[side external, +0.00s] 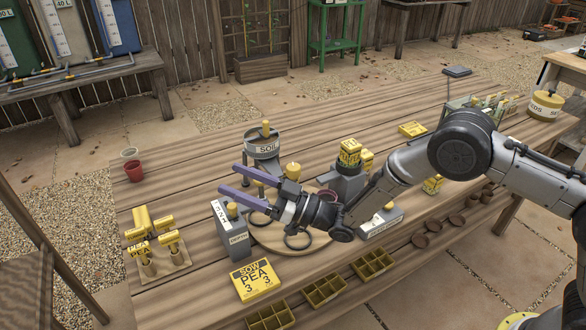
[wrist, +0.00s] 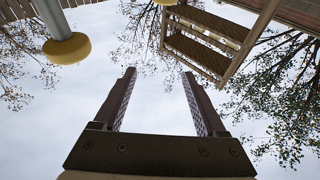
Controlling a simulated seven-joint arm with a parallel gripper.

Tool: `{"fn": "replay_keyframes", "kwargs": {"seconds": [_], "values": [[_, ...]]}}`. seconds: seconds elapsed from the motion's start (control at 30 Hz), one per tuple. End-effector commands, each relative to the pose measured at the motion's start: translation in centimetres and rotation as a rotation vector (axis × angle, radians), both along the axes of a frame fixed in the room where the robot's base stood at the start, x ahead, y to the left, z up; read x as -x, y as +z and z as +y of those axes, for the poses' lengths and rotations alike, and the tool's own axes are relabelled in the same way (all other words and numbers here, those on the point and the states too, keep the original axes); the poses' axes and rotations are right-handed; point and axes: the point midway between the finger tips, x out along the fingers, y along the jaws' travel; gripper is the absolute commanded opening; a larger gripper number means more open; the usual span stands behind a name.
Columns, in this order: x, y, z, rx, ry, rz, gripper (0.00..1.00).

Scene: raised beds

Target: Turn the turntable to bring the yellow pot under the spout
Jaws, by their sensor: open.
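The turntable is a round wooden disc (side external: 268,239) on the bench, partly hidden by my wrist. Dark rings (side external: 298,241) and a reddish ring (side external: 327,194) show on it. I cannot make out a yellow pot. A grey hopper marked SOIL (side external: 262,149) with a yellow knob stands behind the disc; its spout is not clear. A separate yellow knob (side external: 293,171) stands just behind my gripper. My gripper (side external: 229,180) is open and empty, with purple fingers pointing left above the disc's left side. In the wrist view its fingers (wrist: 157,100) are apart against sky.
A grey DEPTH block (side external: 233,236) stands close below my gripper. Red pot (side external: 135,171) is at far left.

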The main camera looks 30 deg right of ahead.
Motion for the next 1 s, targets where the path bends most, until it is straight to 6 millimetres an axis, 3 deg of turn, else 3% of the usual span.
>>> {"fn": "replay_keyframes", "kwargs": {"seconds": [0.27, 0.37, 0.5, 0.63, 0.8, 1.0], "values": [[2.9, -3.7, -8.1, 0.147, 0.229, 0.108, 0.73], [4.4, -5.0, -12.3, 0.202, 0.275, 0.153, 0.73], [5.4, -5.9, -18.2, 0.25, 0.255, 0.181, 0.73], [4.7, -5.6, -22.9, 0.247, 0.163, 0.188, 0.73], [4.2, -5.3, -25.2, 0.243, 0.11, 0.189, 0.73], [2.9, -5.3, -23.6, 0.244, 0.112, 0.186, 0.73]]}}
